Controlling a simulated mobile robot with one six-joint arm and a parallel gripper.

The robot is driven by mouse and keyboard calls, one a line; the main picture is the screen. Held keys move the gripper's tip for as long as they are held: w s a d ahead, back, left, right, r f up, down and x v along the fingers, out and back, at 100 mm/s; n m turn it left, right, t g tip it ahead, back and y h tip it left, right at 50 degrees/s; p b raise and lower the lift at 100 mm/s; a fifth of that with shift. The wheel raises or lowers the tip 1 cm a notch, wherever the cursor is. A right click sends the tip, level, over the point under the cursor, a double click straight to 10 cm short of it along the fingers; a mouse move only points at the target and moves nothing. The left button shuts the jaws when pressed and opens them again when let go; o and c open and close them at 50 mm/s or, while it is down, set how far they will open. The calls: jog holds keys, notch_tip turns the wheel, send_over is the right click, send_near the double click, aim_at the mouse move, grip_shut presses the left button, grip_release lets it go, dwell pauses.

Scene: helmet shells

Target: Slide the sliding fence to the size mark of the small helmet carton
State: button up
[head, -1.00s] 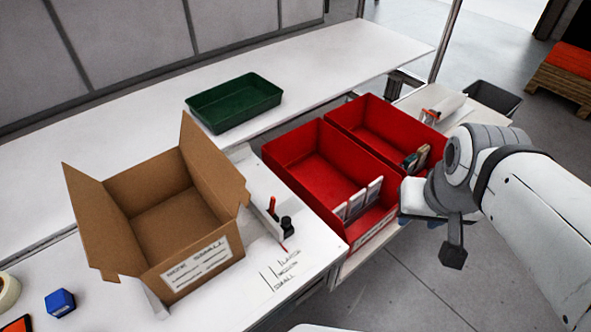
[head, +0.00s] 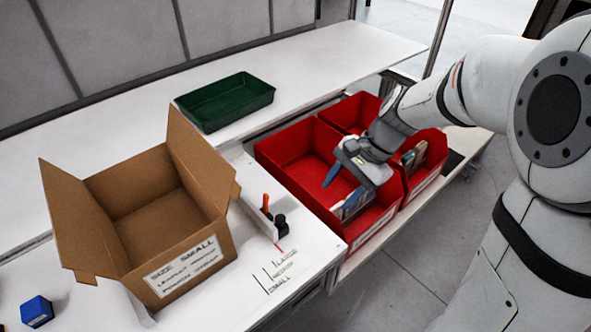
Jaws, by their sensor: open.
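The open brown carton (head: 197,229) stands on the bench at left, with a front label reading "SIZE SMALL". A short red pointer (head: 281,247) lies in front of the knob, by the end of the scale marked large. The size marks (head: 270,274) read large, medium and small, with small nearest the front. My gripper (head: 341,188) is open and empty above the nearer red bin, right of the fence and apart from it.
Two red bins (head: 285,154) stand to the right, with white and dark items at their fronts. A green tray (head: 226,101) lies behind. A blue block (head: 37,311) sits at lower left. The bench around the scale is clear.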

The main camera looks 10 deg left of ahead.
aim_at(281, 218)
jog(key=w+a+f+m+y, duration=0.1)
jog(key=a+f, duration=0.3)
jog(key=f, duration=0.1)
jog(key=w+a+f+m+g+y+b, duration=0.1)
jog(key=a+f+m, duration=0.1)
jog(key=a+f, duration=0.2)
jog(key=w+a+f+m+g+b, duration=0.1)
jog(key=a+f, duration=0.4)
jog(key=f, duration=0.2)
jog(key=shift+m+y, duration=0.4)
jog(key=shift+c, duration=0.3)
grip_shut()
